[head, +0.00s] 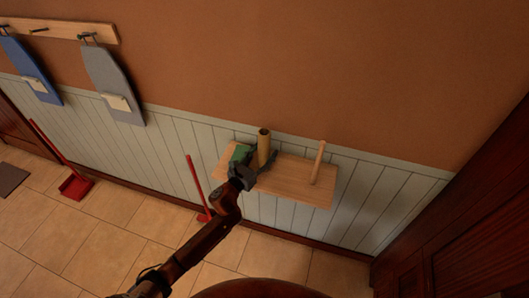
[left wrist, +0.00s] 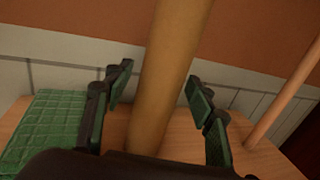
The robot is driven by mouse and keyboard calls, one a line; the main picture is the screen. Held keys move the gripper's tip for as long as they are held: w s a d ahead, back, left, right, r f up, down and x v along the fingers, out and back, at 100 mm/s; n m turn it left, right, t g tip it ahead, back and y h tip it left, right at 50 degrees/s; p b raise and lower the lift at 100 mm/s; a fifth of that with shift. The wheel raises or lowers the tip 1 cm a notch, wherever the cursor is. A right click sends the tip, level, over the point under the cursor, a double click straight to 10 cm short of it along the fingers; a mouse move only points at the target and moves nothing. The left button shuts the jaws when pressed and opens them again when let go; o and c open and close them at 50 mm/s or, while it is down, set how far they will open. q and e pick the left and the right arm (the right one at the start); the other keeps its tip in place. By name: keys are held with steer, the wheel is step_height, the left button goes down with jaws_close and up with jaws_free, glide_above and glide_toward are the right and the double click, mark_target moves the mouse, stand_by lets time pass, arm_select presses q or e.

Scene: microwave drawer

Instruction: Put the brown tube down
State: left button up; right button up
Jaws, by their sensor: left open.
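The brown tube (head: 264,147) stands upright on the wooden wall shelf (head: 295,187), near its back. In the left wrist view the tube (left wrist: 165,75) rises between the two fingers, with a gap on each side. Its foot is partly hidden by the gripper body. My left gripper (head: 256,172) is open around the tube, and its fingers (left wrist: 158,105) also show in the left wrist view. My right gripper is not in view.
A green quilted item (head: 240,154) lies left of the tube, and a wooden rolling-pin-like stick (head: 318,162) stands to the right. Bare shelf lies between tube and stick. Ironing boards (head: 112,84) hang at left; a red broom handle (head: 196,183) leans below.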

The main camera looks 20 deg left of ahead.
arm_select(q)
steer(key=shift+r, duration=0.1)
steer(key=shift+s+a, duration=0.1)
steer(key=shift+s, duration=0.15)
steer(key=v, duration=1.1)
steer(key=shift+s, duration=0.25)
steer(key=shift+a, duration=0.15)
